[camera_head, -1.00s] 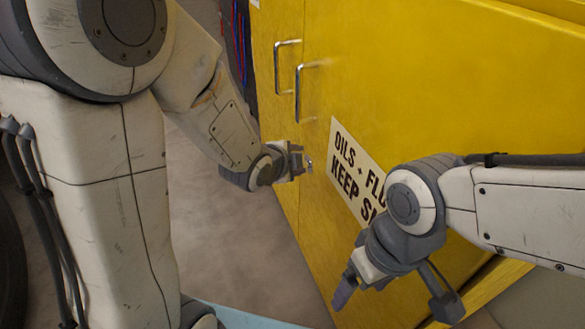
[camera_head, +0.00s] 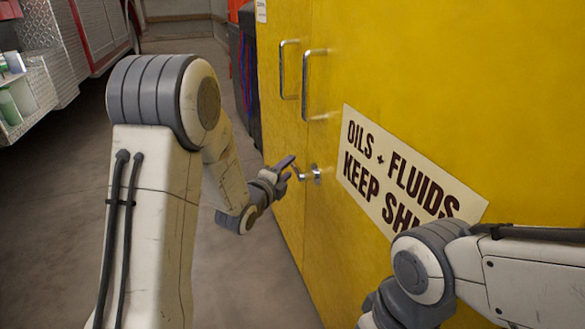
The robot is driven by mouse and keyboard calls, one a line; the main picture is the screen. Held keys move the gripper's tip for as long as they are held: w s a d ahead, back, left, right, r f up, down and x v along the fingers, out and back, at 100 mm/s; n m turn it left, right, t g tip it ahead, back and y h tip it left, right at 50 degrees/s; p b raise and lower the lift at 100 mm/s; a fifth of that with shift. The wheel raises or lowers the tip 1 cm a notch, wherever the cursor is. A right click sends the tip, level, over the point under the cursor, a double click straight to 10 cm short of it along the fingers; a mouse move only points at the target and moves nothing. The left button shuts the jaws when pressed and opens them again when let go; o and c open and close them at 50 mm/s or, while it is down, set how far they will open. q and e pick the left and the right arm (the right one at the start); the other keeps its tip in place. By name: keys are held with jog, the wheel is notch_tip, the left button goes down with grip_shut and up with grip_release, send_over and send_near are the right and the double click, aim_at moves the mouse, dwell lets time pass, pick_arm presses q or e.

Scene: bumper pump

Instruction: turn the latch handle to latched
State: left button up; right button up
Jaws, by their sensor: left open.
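The yellow cabinet (camera_head: 430,90) stands in front of me with its two doors shut. A small metal latch handle (camera_head: 301,174) sits on the door, low beside the seam, with its round base (camera_head: 316,173) at its right end. My left gripper (camera_head: 289,168) is open at the free left end of the latch handle; I cannot tell whether it touches it. My right arm (camera_head: 420,270) is at the lower right in front of the cabinet, and its gripper's fingers are cut off by the bottom edge.
Two upright metal door pulls (camera_head: 308,85) are above the latch. A sign (camera_head: 400,180) reading "OILS + FLUIDS KEEP SHUT" is partly covered by my right arm. A shelf with bottles (camera_head: 12,100) stands far left. The grey floor (camera_head: 60,220) between is clear.

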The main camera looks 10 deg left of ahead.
aim_at(293, 164)
pick_arm(q)
jog(key=shift+x, duration=1.95)
grip_shut()
